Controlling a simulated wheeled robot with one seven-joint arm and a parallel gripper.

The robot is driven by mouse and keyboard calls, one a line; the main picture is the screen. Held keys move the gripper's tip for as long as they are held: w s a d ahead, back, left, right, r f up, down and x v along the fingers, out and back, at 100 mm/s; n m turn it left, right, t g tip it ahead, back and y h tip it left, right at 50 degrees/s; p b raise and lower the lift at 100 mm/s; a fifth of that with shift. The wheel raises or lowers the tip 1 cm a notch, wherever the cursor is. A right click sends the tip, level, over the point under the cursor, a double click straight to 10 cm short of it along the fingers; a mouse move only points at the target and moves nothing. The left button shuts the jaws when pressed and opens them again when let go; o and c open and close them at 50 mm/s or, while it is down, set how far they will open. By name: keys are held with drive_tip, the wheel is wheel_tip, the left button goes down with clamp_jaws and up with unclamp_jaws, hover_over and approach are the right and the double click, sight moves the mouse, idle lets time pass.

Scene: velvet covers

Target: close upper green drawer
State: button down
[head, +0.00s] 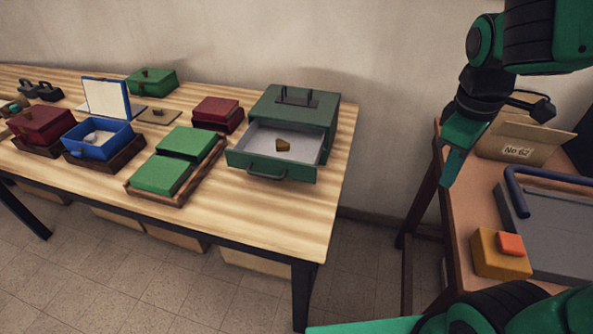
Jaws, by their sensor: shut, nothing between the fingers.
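The green drawer (306,172) is pulled out from the green cabinet (330,112) at the right end of the long wooden table. Its inside is pale grey and a small brown piece (283,145) lies in it. A dark handle (267,176) is on the drawer front. Only this one drawer can be made out on the cabinet. My gripper (454,167) is at the upper right, pointing down, shut and empty. It is well to the right of the drawer and apart from it.
The long table (250,220) also holds a green two-part tray (160,176), an open blue box (100,140) and red boxes (217,112). A second table (462,210) at right bears a cardboard box (520,143), an orange block (500,262) and a grey case (560,235). A floor gap separates the tables.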

drive_tip(key=w+a+r+n+t, duration=0.1)
drive_tip(key=w+a+n, duration=0.1)
drive_tip(key=a+n, duration=1.2)
drive_tip(key=w+a+r+n+t, duration=0.1)
drive_tip(key=w+a+n, duration=0.2)
drive_tip(key=a+n, duration=1.05)
drive_tip(key=w+a+f+m, duration=0.1)
drive_tip(key=w+f+m, duration=0.2)
drive_tip(key=f, duration=0.7)
drive_tip(key=w, duration=0.2)
drive_tip(key=shift+w+a, duration=0.25)
drive_tip(key=shift+w, duration=0.15)
drive_tip(key=shift+w+a, duration=0.1)
